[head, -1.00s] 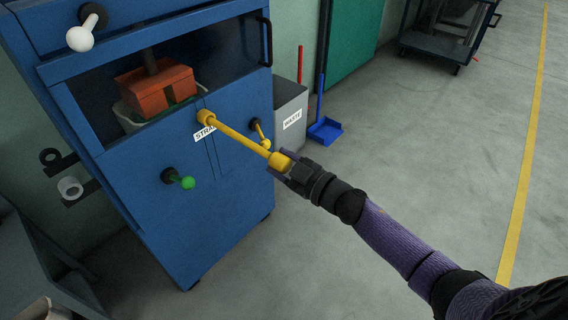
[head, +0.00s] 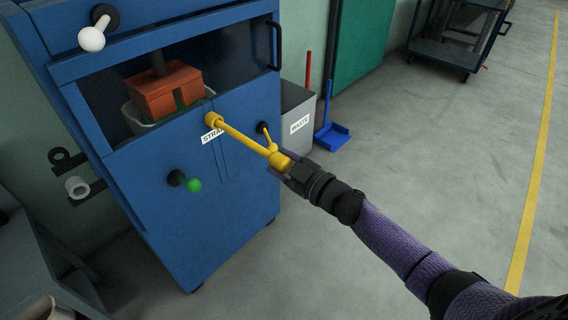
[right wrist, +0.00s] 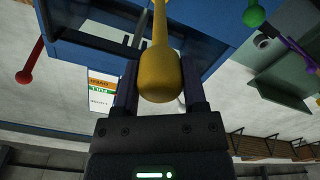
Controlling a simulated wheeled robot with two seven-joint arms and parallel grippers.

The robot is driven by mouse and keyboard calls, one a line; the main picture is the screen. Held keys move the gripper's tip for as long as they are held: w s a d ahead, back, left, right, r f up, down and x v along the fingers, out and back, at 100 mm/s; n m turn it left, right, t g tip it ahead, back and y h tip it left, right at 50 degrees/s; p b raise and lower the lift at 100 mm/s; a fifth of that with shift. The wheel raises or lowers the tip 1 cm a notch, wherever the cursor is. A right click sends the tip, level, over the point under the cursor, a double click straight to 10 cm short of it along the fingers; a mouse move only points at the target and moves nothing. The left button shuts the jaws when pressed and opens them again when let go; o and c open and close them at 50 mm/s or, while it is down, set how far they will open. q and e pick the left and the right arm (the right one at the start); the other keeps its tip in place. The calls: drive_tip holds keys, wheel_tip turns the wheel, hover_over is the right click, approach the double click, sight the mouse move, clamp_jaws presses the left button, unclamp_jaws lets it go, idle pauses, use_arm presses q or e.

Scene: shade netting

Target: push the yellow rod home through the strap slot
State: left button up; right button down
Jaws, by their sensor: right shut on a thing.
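The yellow rod (head: 243,138) sticks out from the front of the blue machine (head: 201,232) at a yellow collar beside the label reading "STRA…" (head: 212,136). Much of its length shows outside the machine. My right gripper (head: 282,167) is shut on the knob at its outer end. In the right wrist view the knob (right wrist: 159,78) sits between the two fingers. My left gripper is not in view. How deep the rod reaches inside is hidden.
A short yellow lever (head: 268,138) is close behind the rod. A green-knobbed lever (head: 193,185) juts out lower left. A grey waste bin (head: 299,124) and blue dustpan (head: 333,136) stand right of the machine.

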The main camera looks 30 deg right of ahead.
sight(270, 152)
drive_tip(key=shift+w, duration=0.25)
drive_tip(key=shift+w+a, duration=0.25)
drive_tip(key=shift+w, duration=0.1)
drive_tip(key=shift+w, duration=0.2)
drive_tip(key=shift+a, duration=0.1)
drive_tip(key=shift+w+b, duration=0.2)
drive_tip(key=shift+b, duration=0.15)
drive_tip(key=shift+w+a, duration=0.1)
drive_tip(key=shift+w+a, duration=0.25)
drive_tip(key=shift+w, duration=0.35)
